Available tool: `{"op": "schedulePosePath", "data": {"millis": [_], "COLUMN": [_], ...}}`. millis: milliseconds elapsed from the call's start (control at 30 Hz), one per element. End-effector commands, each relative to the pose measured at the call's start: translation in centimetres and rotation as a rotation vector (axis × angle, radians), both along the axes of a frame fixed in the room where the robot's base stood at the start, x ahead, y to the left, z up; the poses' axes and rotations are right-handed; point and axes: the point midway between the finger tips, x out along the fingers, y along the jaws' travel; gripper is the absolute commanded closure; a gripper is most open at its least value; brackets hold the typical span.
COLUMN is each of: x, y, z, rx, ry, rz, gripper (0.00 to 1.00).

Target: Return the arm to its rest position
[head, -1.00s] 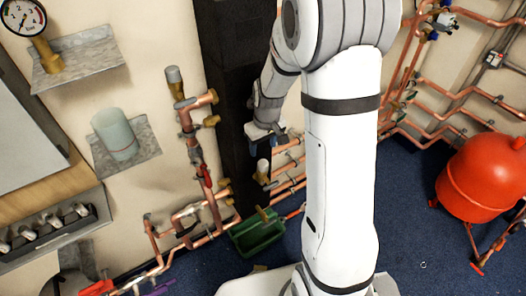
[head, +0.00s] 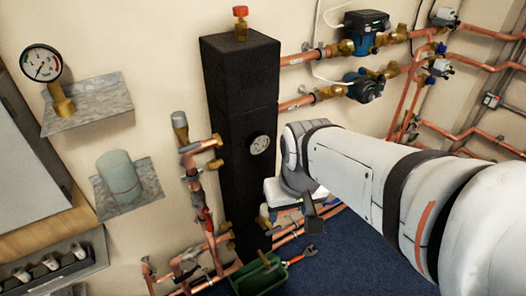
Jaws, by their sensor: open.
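My white arm (head: 375,185) reaches in from the right edge, its elbow end pointing left toward the black column. My gripper (head: 308,212) shows as a small dark part below the wrist, in front of the lower pipes, right of the column. The wrist and a pale link partly hide it. It is open, and I see nothing held in it. The tall black column (head: 240,110) has a round gauge (head: 259,143) on its face and a red-capped brass valve (head: 240,14) on top.
Copper pipes with two blue pumps (head: 366,30) run along the wall at upper right. A green box (head: 262,278) and a red-handled tool (head: 303,254) lie low by the column. Shelves at left hold a pressure gauge (head: 41,63) and a pale cylinder (head: 119,178). Blue floor (head: 345,265) is open below my arm.

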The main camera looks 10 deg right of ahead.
Motion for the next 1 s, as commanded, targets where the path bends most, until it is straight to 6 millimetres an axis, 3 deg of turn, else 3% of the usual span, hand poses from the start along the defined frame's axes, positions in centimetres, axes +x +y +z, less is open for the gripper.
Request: {"op": "schedulePosePath", "data": {"millis": [367,667,1000], "x": [-0.3,-0.5,-0.5], "y": [0.0,0.0,0.0], "z": [0.3,4.9,4.9], "rx": [0.0,-0.002,-0.002], "ry": [-0.002,-0.019,-0.019], "rz": [-0.005,-0.003,-0.003], "gripper": [0.46,0.46,0.46]}}
